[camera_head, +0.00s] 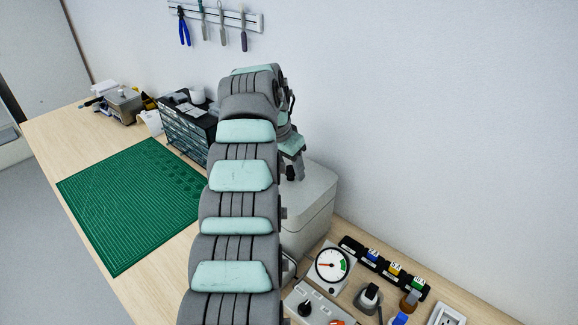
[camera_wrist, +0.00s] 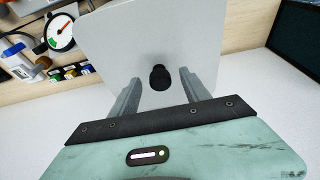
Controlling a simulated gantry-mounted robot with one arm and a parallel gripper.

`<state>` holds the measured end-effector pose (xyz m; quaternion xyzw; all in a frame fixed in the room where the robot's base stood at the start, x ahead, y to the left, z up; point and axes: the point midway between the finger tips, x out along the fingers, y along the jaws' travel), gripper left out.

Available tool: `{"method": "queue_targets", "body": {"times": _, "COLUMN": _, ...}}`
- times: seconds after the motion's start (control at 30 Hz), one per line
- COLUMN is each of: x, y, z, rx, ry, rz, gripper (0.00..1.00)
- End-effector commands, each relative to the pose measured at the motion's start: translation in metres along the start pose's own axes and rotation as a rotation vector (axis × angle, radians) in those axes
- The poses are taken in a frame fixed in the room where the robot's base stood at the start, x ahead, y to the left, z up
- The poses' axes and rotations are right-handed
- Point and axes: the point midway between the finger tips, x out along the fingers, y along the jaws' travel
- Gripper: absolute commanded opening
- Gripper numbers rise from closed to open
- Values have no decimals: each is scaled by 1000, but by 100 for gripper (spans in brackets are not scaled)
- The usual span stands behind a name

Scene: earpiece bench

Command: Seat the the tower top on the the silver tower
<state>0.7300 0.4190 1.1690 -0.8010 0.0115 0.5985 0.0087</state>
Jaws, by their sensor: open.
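A pale grey box (camera_head: 308,205) stands on the bench beside the wall, partly hidden behind my arm. The box also fills the middle of the wrist view (camera_wrist: 115,52). A black knob (camera_wrist: 159,78) shows against its face, between my fingers in the picture. My gripper (camera_wrist: 160,73) is open, with a gap between each finger and the knob. In the head view my gripper (camera_head: 291,168) is small and partly hidden by my arm, over the box. I cannot tell whether the box and knob are the silver tower and its top; nothing else in view clearly matches those names.
A green cutting mat (camera_head: 130,205) lies left of my arm, with a drawer cabinet (camera_head: 183,135) behind it. A dial gauge (camera_head: 332,264), a knob panel (camera_head: 305,300) and a black rack (camera_head: 385,267) crowd the right. Tools hang on the wall.

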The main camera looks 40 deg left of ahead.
Motion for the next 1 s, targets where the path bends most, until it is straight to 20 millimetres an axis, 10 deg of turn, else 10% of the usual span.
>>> {"method": "queue_targets", "body": {"times": 0.43, "x": -15, "y": 0, "z": 0, "rx": 0, "ry": 0, "rz": -1, "gripper": 55}}
{"method": "queue_targets", "body": {"times": 1.0, "x": -101, "y": 0, "z": -1, "rx": 0, "ry": 1, "rz": -1, "gripper": 55}}
